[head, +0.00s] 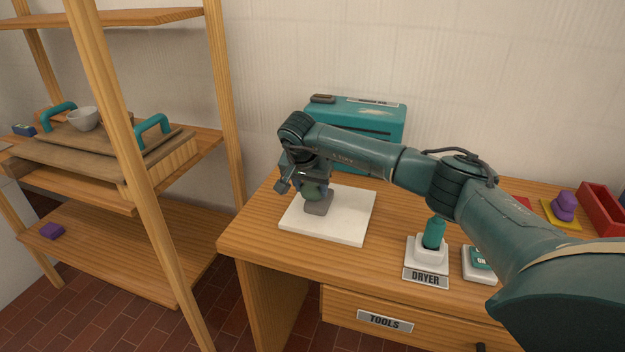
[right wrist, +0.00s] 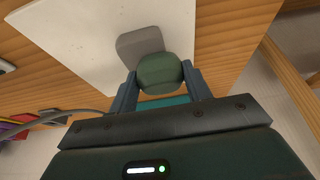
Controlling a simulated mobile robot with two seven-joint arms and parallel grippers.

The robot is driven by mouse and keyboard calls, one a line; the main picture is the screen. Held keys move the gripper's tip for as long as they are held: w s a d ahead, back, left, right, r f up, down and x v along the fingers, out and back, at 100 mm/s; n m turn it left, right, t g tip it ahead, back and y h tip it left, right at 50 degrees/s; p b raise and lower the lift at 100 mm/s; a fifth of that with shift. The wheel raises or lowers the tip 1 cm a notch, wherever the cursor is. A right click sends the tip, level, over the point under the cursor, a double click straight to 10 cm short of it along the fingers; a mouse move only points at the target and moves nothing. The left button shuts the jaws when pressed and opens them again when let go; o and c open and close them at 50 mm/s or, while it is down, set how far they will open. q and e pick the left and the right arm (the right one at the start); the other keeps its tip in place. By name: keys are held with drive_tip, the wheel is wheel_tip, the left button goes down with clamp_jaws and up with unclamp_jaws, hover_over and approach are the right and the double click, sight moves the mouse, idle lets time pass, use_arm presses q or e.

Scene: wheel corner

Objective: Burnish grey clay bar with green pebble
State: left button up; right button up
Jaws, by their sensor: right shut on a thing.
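The grey clay bar (head: 319,206) lies on a white board (head: 351,228) on the wooden table. It also shows in the right wrist view (right wrist: 139,43). My right gripper (head: 310,186) is shut on the green pebble (right wrist: 160,73), one finger on each side of it. In the head view the pebble (head: 313,192) is at the bar's upper edge and partly overlaps it; I cannot tell whether they touch. The gripper hides part of both. My left gripper is not in view.
A teal box (head: 370,112) stands behind the board. A dryer lever (head: 433,234) and a teal switch (head: 480,258) stand at the front right. A purple object (head: 564,205) and a red tray (head: 603,209) are further right. A wooden shelf (head: 150,240) stands left.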

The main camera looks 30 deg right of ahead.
drive_tip(key=shift+s+a+f, duration=0.1)
drive_tip(key=shift+s+a, duration=0.25)
drive_tip(key=shift+s+a+p, duration=0.65)
drive_tip(key=shift+a+p, duration=0.1)
drive_tip(key=shift+r, duration=0.3)
wheel_tip(320, 180, up, 6)
drive_tip(key=p, duration=0.4)
drive_tip(key=shift+w+f, duration=0.1)
drive_tip(key=shift+f, duration=0.1)
